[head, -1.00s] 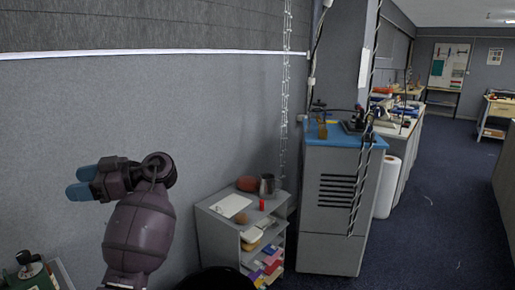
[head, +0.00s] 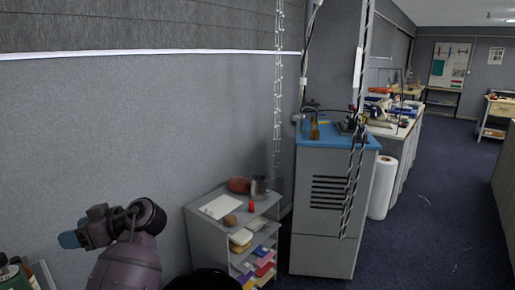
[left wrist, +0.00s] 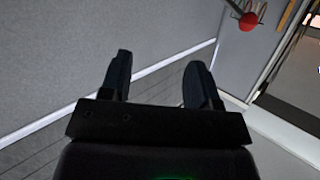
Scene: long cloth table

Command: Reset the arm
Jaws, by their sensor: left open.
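My left gripper (head: 70,236) is at the lower left of the head view, raised in front of the grey wall, with its blue fingertips pointing left. In the left wrist view its two dark fingers (left wrist: 158,80) stand apart with nothing between them. It is open and empty, and it touches nothing that I can see. My right gripper is not in view.
A grey shelf unit (head: 205,237) with small items stands right of my left arm. Beside it is a grey cabinet (head: 325,225) with a blue top. Cables (head: 354,170) hang before the cabinet. Open dark carpet (head: 440,210) lies to the right.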

